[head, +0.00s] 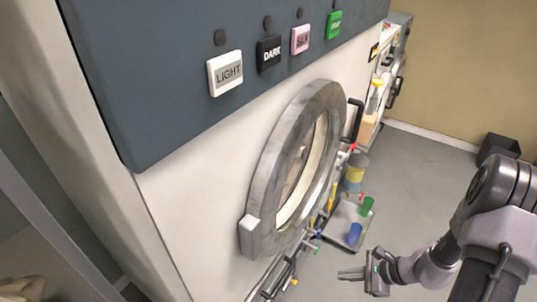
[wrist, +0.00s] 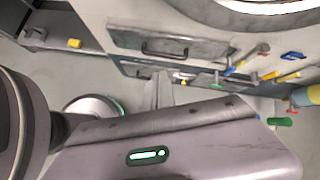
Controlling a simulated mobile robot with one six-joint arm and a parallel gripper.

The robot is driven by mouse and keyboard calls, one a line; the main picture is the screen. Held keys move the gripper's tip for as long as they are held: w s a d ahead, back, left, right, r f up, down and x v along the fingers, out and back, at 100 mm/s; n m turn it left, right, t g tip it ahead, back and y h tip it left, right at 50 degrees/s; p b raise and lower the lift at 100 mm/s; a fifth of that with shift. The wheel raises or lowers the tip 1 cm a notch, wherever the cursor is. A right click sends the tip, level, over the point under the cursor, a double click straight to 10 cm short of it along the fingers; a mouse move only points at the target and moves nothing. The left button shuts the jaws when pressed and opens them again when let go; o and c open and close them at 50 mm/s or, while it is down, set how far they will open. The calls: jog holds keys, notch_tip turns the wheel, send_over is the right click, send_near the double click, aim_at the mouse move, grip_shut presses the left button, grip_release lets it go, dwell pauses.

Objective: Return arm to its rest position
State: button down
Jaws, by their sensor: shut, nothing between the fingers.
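My arm (head: 490,220) comes in from the right edge of the head view and bends down to the lower middle. My gripper (head: 346,274) is at its end, low and in front of the washing machine, pointing left. Its fingers are shut and hold nothing. It is apart from the machine and from the tray.
A large machine with a round door (head: 257,185) stands close on the left. Its panel has LIGHT (head: 225,73), DARK (head: 269,53), pink and green (head: 334,25) buttons. A tray (head: 340,229) holds blue and green cups. A dark box (head: 497,148) stands by the wall. Floor between is clear.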

jog(key=a+r+n+g+h, duration=0.1)
jog(key=a+r+n, duration=0.3)
jog(key=r, duration=0.5)
jog(key=a+r+n, duration=0.3)
jog(key=r, duration=0.6)
jog(key=s+a+r+n+t+h, duration=0.2)
jog(key=s+a+r+n+h, duration=0.2)
jog(key=s+r+n, duration=0.4)
jog(key=s+a+r+b, duration=0.1)
jog(key=s+r, duration=0.5)
jog(key=s, duration=0.1)
jog(key=shift+s+r+n+t, duration=0.15)
jog(key=shift+r+n+t, duration=0.1)
jog(key=shift+n+t, duration=0.15)
